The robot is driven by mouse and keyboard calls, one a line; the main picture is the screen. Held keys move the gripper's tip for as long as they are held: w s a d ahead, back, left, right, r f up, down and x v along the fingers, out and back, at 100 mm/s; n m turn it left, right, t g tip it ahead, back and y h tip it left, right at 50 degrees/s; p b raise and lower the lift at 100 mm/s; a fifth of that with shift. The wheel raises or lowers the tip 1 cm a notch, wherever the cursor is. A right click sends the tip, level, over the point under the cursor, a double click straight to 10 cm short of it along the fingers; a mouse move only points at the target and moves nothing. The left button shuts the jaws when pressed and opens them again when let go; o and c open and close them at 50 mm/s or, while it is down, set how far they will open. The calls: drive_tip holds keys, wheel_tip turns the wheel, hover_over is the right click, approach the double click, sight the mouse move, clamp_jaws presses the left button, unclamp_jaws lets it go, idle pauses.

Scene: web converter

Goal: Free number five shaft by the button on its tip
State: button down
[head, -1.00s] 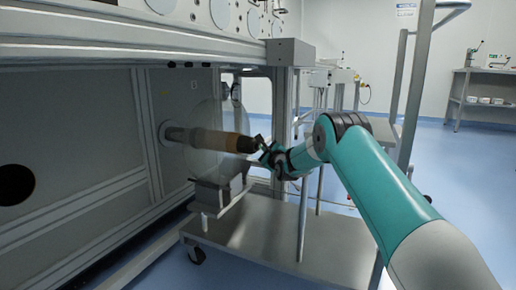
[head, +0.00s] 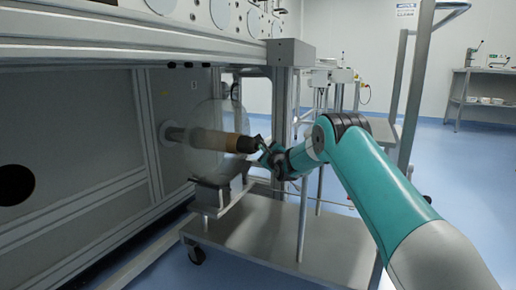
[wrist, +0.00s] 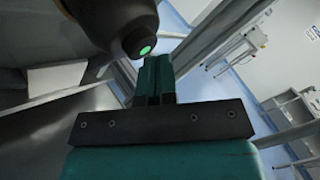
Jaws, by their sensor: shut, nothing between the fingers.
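The shaft (head: 177,134) sticks out of the machine's side wall, with a tan core (head: 210,139) and a large translucent disc (head: 207,110) around it. Its dark tip (head: 246,144) points right, towards my gripper (head: 262,146). In the wrist view the black tip (wrist: 120,22) is at the top, with a small green button (wrist: 145,50) on its end. My gripper (wrist: 153,62) is shut and empty, its teal fingers just beside and below the button. I cannot tell whether they touch it. No number on the shaft can be read.
A grey cart (head: 270,232) stands under the shaft, with a cradle (head: 212,200) below the disc and upright posts on the right. The machine's overhang (head: 130,45) is above. The blue floor is open at the right, before a side table (head: 490,100).

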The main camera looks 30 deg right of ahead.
drive_tip(key=shift+w+a, duration=0.25)
drive_tip(key=shift+w, duration=0.05)
idle(0.5)
drive_tip(key=shift+s+d+p, duration=0.2)
drive_tip(key=shift+s+p, duration=0.1)
drive_tip(key=shift+s, duration=0.05)
drive_tip(key=s+d, duration=0.3)
drive_tip(key=s, duration=0.2)
drive_tip(key=shift+d, duration=0.35)
drive_tip(key=shift+r, duration=0.1)
